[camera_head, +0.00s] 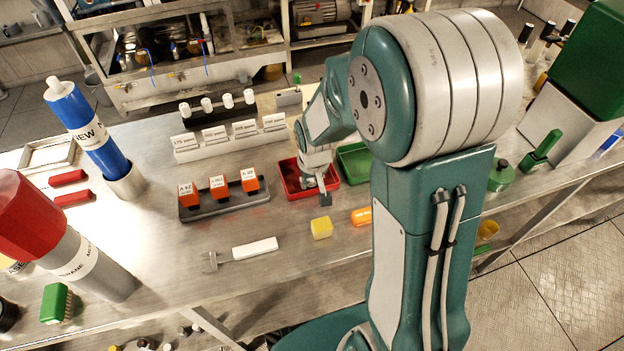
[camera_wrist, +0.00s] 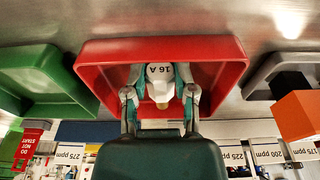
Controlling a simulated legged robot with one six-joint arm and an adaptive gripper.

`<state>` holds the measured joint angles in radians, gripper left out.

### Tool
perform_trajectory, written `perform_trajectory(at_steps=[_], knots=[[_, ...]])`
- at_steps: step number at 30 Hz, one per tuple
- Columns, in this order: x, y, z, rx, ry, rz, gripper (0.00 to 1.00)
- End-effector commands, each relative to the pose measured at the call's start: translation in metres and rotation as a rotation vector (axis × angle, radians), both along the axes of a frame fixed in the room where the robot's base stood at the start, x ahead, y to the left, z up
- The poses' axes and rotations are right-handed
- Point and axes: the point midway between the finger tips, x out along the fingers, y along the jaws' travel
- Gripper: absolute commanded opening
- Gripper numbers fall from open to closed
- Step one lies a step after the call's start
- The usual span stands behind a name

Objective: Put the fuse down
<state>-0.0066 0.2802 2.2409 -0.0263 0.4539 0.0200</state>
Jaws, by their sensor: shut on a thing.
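The fuse (camera_wrist: 160,74) is a small white piece marked "16 A" with a brass-coloured end. In the wrist view it sits between the two fingers of my gripper (camera_wrist: 160,94), which is shut on it. Behind it is the inside of a red tray (camera_wrist: 103,68). In the head view my gripper (camera_head: 313,180) reaches down at the red tray (camera_head: 292,190) on the steel bench, and the fuse is hard to make out there. I cannot tell whether the fuse touches the tray floor.
A green tray (camera_head: 352,170) stands right of the red one. Left is a grey rack (camera_head: 225,206) with orange modules. White ppm blocks (camera_head: 187,153) stand behind. A yellow cube (camera_head: 321,228), an orange piece (camera_head: 361,217) and a white-handled wrench (camera_head: 255,248) lie in front.

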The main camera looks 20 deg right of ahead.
Motion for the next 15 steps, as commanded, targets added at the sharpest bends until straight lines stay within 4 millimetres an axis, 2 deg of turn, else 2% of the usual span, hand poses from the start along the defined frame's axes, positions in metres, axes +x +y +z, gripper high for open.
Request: perform_trajectory(at_steps=[8,9,11,12,15], knots=[[-0.0001,-0.0004,-0.0011,0.0,0.0,-0.001,0.0],[-0.0002,-0.0006,-0.0018,0.0,0.0,-0.001,0.4],[-0.0002,-0.0009,-0.0014,0.001,-0.001,-0.001,0.66],[-0.0002,-0.0009,-0.0013,0.001,-0.001,-0.001,0.7],[-0.0002,-0.0006,-0.0013,0.0,-0.001,-0.001,0.7]])
